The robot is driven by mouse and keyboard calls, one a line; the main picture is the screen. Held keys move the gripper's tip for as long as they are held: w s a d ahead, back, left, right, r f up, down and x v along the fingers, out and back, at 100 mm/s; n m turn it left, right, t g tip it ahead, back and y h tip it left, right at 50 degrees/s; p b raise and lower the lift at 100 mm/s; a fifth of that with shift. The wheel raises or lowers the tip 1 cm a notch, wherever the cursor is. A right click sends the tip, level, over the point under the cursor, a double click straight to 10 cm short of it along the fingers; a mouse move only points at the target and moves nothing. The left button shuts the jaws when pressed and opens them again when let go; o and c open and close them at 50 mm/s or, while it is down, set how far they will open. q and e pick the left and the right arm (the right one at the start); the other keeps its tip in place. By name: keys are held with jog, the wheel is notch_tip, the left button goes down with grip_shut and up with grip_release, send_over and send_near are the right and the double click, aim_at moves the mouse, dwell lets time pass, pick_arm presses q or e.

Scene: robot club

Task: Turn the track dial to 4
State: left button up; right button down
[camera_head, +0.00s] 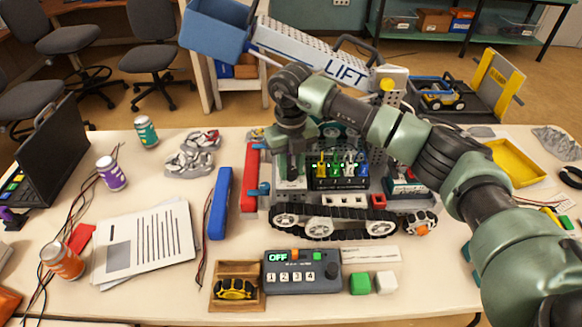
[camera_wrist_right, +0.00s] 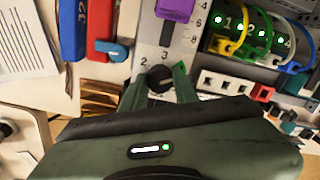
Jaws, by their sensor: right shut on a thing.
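The track dial (camera_wrist_right: 160,78) is a small black knob on a pale panel, with the printed numbers 2 and 3 visible above it in the right wrist view. My right gripper (camera_wrist_right: 160,88) has one finger on each side of the dial and is shut on it. I cannot read clearly which number the dial points at. In the head view my right gripper (camera_head: 293,178) reaches down at the left part of the tracked robot (camera_head: 330,215), and the dial is hidden there. My left gripper is not in view.
A purple slider knob (camera_wrist_right: 176,9) sits above the dial, and several coloured cables (camera_wrist_right: 262,45) are plugged in to its right. A red block (camera_head: 250,170) and blue block (camera_head: 220,203) stand left of the robot. A grey control box (camera_head: 303,285) lies in front.

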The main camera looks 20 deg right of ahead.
aim_at(291, 170)
jog(key=shift+w+r, duration=0.1)
jog(key=c, duration=1.1)
grip_release()
notch_tip(291, 170, up, 8)
jog(key=shift+f+b, duration=0.15)
jog(key=shift+b, duration=0.85)
